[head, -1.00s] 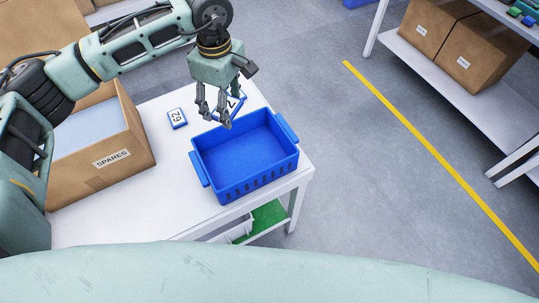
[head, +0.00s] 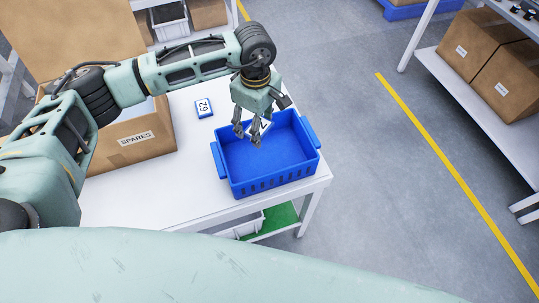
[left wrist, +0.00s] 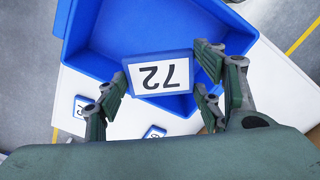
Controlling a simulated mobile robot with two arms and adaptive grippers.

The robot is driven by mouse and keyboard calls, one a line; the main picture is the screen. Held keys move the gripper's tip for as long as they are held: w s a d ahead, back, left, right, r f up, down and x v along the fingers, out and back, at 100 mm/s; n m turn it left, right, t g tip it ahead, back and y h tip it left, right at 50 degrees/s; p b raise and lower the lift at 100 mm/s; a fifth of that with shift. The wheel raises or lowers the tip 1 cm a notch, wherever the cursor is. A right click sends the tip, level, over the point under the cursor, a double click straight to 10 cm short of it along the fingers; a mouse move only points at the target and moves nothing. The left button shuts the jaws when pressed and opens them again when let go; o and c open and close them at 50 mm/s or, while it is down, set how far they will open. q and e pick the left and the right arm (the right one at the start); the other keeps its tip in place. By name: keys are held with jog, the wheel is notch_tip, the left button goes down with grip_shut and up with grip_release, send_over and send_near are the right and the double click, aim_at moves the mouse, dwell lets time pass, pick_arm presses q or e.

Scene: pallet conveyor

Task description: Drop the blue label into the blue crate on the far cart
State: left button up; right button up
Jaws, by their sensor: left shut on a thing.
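The blue-framed label marked 72 (left wrist: 160,73) is between the fingers of my left gripper (left wrist: 163,82) in the left wrist view. My left gripper (head: 253,138) is shut on it, and in the head view the label (head: 265,124) is partly hidden by the fingers. The open blue crate (head: 275,182) stands on a white-topped cart (head: 190,205). The gripper and label are over the far left part of the crate's opening. The crate (left wrist: 75,35) looks empty in both views. My right gripper is not in view.
Another blue-edged label (head: 204,107) lies on the white top behind the crate; the wrist view shows two loose labels there. An open cardboard SPARES box (head: 135,140) stands left of the crate. A shelf with cartons (head: 505,85) is at right, beyond open floor.

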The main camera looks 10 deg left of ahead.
pick_arm(q)
jog(key=o, duration=1.1)
jog(key=shift+o, duration=0.2)
jog(key=shift+r, duration=0.15)
notch_tip(320, 180, up, 12)
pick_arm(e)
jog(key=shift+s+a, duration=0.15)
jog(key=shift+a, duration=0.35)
